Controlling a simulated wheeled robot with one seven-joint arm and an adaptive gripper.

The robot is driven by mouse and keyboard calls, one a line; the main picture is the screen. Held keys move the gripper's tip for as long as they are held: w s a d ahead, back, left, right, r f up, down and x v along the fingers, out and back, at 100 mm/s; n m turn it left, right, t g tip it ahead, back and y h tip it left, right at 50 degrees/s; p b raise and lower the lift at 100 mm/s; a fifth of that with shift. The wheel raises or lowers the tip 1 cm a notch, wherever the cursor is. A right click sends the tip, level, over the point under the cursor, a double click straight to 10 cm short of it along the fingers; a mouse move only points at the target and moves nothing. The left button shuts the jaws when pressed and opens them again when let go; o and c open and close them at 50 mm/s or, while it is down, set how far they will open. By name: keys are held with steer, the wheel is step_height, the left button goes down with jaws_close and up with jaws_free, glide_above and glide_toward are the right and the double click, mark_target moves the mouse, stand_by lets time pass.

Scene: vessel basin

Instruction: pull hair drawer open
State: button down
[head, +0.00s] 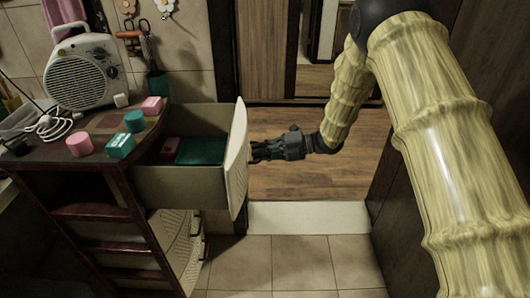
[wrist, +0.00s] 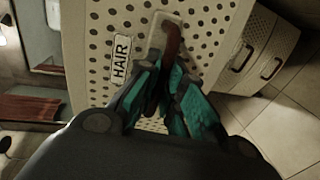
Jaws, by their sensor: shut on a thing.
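The hair drawer (head: 236,165) is the top drawer of the dark wooden cabinet, and it stands pulled well out in the head view. In the wrist view its perforated cream front (wrist: 98,45) carries a "HAIR" label (wrist: 120,58) and a dark handle (wrist: 172,40). My gripper (head: 258,151) is at the outer side of the drawer front. In the wrist view my gripper (wrist: 160,75) has its fingers together at the handle's lower end, shut on it. The fingers hide that end of the handle. A teal box (head: 202,150) and a reddish item (head: 170,147) lie inside the drawer.
The cabinet top (head: 62,165) bears a white fan heater (head: 82,72), cables, and several pink and teal blocks. Lower drawers (head: 180,245) look closed or nearly so. Open tiled floor (head: 315,262) lies in front, with a white threshold (head: 308,217) and wooden floor beyond.

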steer(key=shift+w, duration=0.1)
steer(key=c, duration=1.5)
jaws_free()
steer(key=shift+w+d, duration=0.1)
steer(key=shift+w, duration=0.05)
steer(key=v, duration=1.2)
steer(key=shift+f, duration=0.15)
